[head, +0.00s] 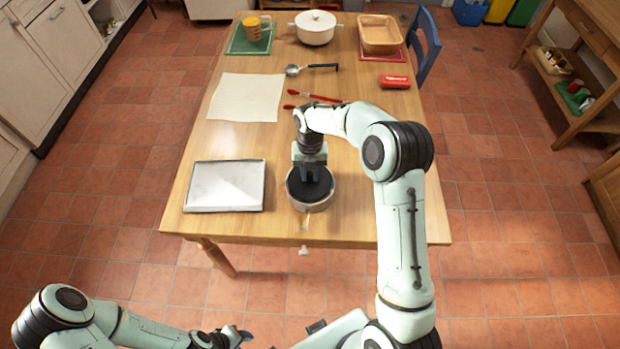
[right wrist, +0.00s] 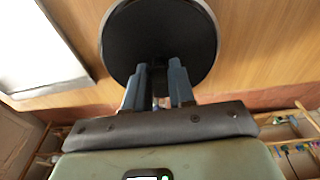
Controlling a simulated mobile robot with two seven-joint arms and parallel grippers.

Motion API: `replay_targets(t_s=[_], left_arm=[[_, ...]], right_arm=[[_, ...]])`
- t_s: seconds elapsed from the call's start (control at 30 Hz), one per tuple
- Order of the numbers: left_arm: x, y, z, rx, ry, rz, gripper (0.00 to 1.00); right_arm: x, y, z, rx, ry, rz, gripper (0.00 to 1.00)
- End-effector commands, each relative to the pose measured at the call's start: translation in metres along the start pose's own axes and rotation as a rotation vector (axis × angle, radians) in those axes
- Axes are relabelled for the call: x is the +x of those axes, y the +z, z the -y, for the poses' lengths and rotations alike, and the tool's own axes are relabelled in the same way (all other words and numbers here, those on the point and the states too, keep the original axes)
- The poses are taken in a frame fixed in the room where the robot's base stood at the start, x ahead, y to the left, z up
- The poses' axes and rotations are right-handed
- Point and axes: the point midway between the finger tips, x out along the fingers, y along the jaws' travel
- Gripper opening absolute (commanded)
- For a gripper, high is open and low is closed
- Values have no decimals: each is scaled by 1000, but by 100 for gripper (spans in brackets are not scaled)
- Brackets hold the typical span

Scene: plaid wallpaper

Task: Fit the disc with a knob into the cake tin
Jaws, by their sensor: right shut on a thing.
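The cake tin (head: 299,206) is round with a pale metal wall and stands near the front edge of the wooden table. The dark round disc (head: 318,190) shows within the tin's rim. In the right wrist view the disc (right wrist: 160,25) fills the pale ring of the tin (right wrist: 215,28); I cannot tell how deep it sits. My right gripper (head: 309,178) points down over the tin. Its two fingers (right wrist: 160,78) are shut on the disc's knob, which they mostly hide. My left gripper (head: 236,338) is low at the bottom edge, away from the table, its jaws unclear.
A pale square tray (head: 225,186) lies left of the tin. Behind are a cream cloth (head: 246,97), a spoon (head: 294,70), red-handled utensils (head: 304,94) and a red box (head: 394,82). A white pot (head: 315,28) and a basket (head: 381,34) stand far back.

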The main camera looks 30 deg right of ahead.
Motion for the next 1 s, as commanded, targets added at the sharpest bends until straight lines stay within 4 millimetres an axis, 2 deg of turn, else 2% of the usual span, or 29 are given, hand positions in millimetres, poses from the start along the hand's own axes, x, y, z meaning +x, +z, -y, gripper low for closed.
replay_targets(t_s=[0.2, 0.97, 1.0], left_arm=[[2, 1, 1, -1, -1, 1, 43], [5, 3, 3, -1, -1, 4, 43], [5, 3, 3, -1, -1, 4, 43]], right_arm=[[33, 3, 1, 0, -2, -4, 0], [46, 5, 0, 0, -1, -1, 0], [46, 5, 0, 0, -1, -1, 31]])
